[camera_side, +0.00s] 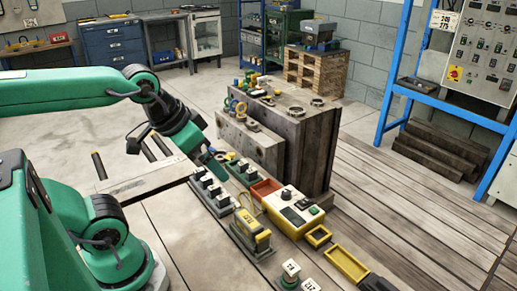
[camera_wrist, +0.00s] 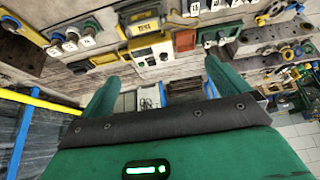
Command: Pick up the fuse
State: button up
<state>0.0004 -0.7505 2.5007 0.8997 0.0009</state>
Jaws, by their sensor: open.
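Several small dark-and-white blocks, possibly fuses, stand in a grey-green holder (camera_side: 221,208) on the bench in the side view. A similar white-topped piece (camera_side: 291,268) stands at the front edge; I cannot tell which one is the fuse. In the wrist view, white labelled pieces (camera_wrist: 88,41) sit in holders at the upper left, and more (camera_wrist: 208,43) at the upper middle. My gripper (camera_side: 214,158) is above and behind the grey-green holder, apart from it. In the wrist view my gripper's two green fingers (camera_wrist: 160,72) are spread wide with nothing between them.
A yellow box with a dial (camera_side: 292,208) and a red tray (camera_side: 266,188) stand right of the holder. A yellow unit (camera_side: 252,228) stands in front. A large grey mould block (camera_side: 305,135) rises behind. Wooden planks (camera_side: 420,190) on the right are mostly clear.

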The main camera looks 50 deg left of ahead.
jog(key=c, duration=1.2)
jog(key=shift+c, duration=0.2)
jog(key=g, duration=0.6)
send_over(214, 186)
notch_tip(214, 186, down, 13)
jog(key=shift+s+f, duration=0.1)
jog(key=shift+f, duration=1.25)
